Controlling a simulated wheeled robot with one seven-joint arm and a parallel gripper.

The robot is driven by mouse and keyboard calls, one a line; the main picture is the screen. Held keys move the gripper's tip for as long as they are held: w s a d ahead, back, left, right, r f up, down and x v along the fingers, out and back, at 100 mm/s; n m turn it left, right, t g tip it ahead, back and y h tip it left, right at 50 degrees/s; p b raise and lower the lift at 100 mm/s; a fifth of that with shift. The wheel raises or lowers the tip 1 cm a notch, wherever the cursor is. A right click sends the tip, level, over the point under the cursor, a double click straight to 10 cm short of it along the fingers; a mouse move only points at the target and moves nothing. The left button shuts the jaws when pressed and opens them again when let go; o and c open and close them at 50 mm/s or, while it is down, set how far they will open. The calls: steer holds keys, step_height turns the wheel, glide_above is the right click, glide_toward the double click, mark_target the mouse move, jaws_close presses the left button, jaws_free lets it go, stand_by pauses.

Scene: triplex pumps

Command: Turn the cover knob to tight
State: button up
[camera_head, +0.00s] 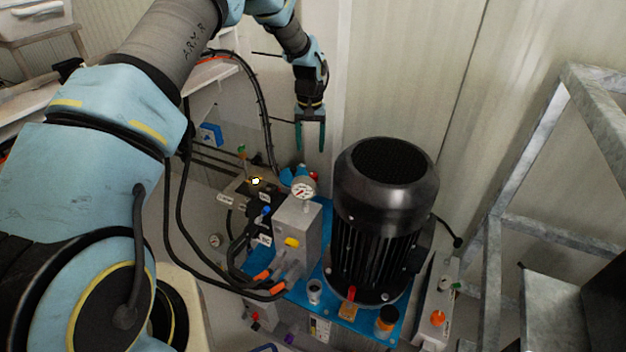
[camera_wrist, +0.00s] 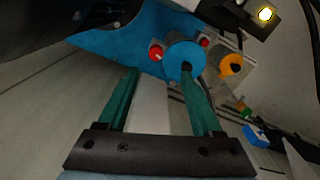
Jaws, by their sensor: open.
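My gripper (camera_head: 311,148) points down beside the wall, above and behind the pump unit, its two green fingers apart with nothing between them. It also shows in the wrist view (camera_wrist: 158,75). I cannot tell for sure which part is the cover knob. In the wrist view a blue round part (camera_wrist: 180,58) lies beyond the right fingertip, which overlaps its dark centre in the picture. A red knob (camera_wrist: 155,53) and an orange-yellow knob (camera_wrist: 231,65) sit beside it. In the head view the blue part (camera_head: 290,174) is partly hidden behind a pressure gauge (camera_head: 303,188).
A large black motor (camera_head: 385,215) stands on the blue base plate (camera_head: 408,305), right of the grey block (camera_head: 297,232). Black hoses (camera_head: 180,225) run at the left. A metal frame (camera_head: 490,260) stands at the right. The wall is close behind my gripper.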

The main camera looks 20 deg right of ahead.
mark_target(313, 175)
steer(key=f+p, duration=0.1)
steer(key=f, duration=0.6)
steer(key=f+p, duration=0.1)
steer(key=f, duration=0.3)
steer(key=shift+s+d+f+p, duration=0.1)
steer(key=shift+d+f+p, duration=0.2)
steer(key=shift+d, duration=0.1)
jaws_close()
